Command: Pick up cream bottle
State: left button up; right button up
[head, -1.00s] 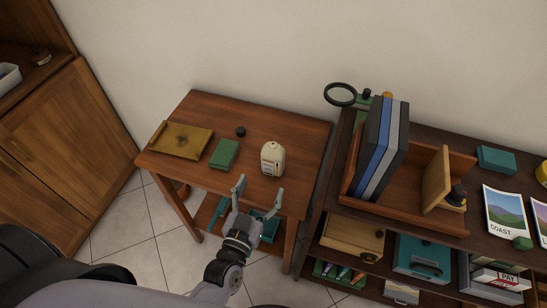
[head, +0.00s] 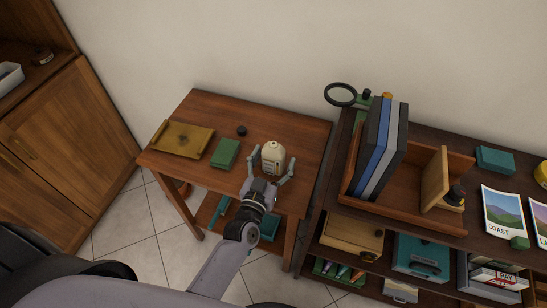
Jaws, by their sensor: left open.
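The cream bottle (head: 273,156) stands upright on the right part of the small wooden table (head: 285,125). My left gripper (head: 272,168) is open at the bottle's near side, with one finger to its left and one to its right. The bottle's lower part is partly hidden by the gripper. I cannot tell whether the fingers touch it. My right gripper is not in view.
A green box (head: 225,153), a small black round object (head: 241,131) and a brown tray (head: 181,139) are on the table left of the bottle. A dark shelf (head: 420,228) with books (head: 384,150) stands to the right. The table's back strip is clear.

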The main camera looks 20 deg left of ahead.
aim_at(269, 147)
pick_arm(q)
jog(key=shift+c, duration=1.2)
jog(key=c, duration=1.1)
jog(key=shift+r, duration=0.1)
jog(key=shift+s+a+r, duration=0.3)
jog(key=shift+s+r, duration=0.05)
jog(key=shift+r, duration=0.1)
notch_tip(269, 147, up, 6)
jog(key=shift+s+a+p, duration=0.15)
jog(key=shift+p, duration=0.45)
jog(key=s+a, duration=0.4)
jog(key=s+a+b, duration=0.1)
jog(key=s+a, duration=0.3)
jog(key=s, duration=0.1)
jog(key=s+a+b, duration=0.1)
jog(key=s+a, duration=0.3)
jog(key=s, duration=0.1)
jog(key=shift+a, duration=0.15)
